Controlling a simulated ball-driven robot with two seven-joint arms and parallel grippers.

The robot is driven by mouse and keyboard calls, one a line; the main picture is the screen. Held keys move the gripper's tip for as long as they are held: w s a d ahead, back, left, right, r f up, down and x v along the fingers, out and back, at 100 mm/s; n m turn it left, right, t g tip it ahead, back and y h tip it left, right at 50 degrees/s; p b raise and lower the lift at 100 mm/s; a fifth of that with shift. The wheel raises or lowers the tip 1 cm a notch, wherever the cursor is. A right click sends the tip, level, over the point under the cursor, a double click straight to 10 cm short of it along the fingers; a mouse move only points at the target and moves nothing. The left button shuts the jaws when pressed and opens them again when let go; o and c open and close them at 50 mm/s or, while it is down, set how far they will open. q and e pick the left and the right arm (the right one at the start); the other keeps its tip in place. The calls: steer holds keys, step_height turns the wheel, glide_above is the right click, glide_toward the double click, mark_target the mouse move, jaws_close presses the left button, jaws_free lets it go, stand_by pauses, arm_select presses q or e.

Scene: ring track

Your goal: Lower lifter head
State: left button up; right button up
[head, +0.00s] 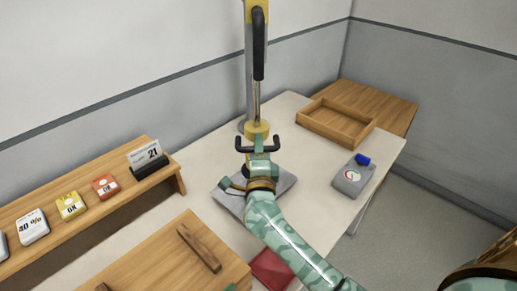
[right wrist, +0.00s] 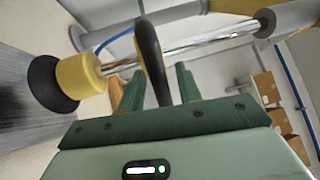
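The lifter (head: 258,60) stands upright at the back of the white table, with a yellow top, a black grip and a chrome rod. Its lower head has a yellow collar (head: 257,129) and a black handle (head: 243,146) with two ends turned up. In the right wrist view the yellow collar (right wrist: 80,76) joins a black cup, and the black handle (right wrist: 152,58) passes between my fingers. My right gripper (head: 260,152) is at this handle. In the right wrist view its fingers (right wrist: 158,85) are apart, with gaps beside the handle. My left gripper is not in view.
A grey plate (head: 227,199) lies under my right gripper. A wooden tray (head: 336,122) and a grey box with a blue knob (head: 351,179) are at the right. A wooden shelf with signs (head: 95,213) is at the left. A board with a bar (head: 198,248) is in front.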

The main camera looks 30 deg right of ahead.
jaws_close()
step_height(320, 180, down, 7)
steer(key=b, duration=0.3)
steer(key=shift+f+b, duration=0.15)
steer(key=shift+b, duration=0.25)
jaws_free()
steer(key=shift+r, duration=0.2)
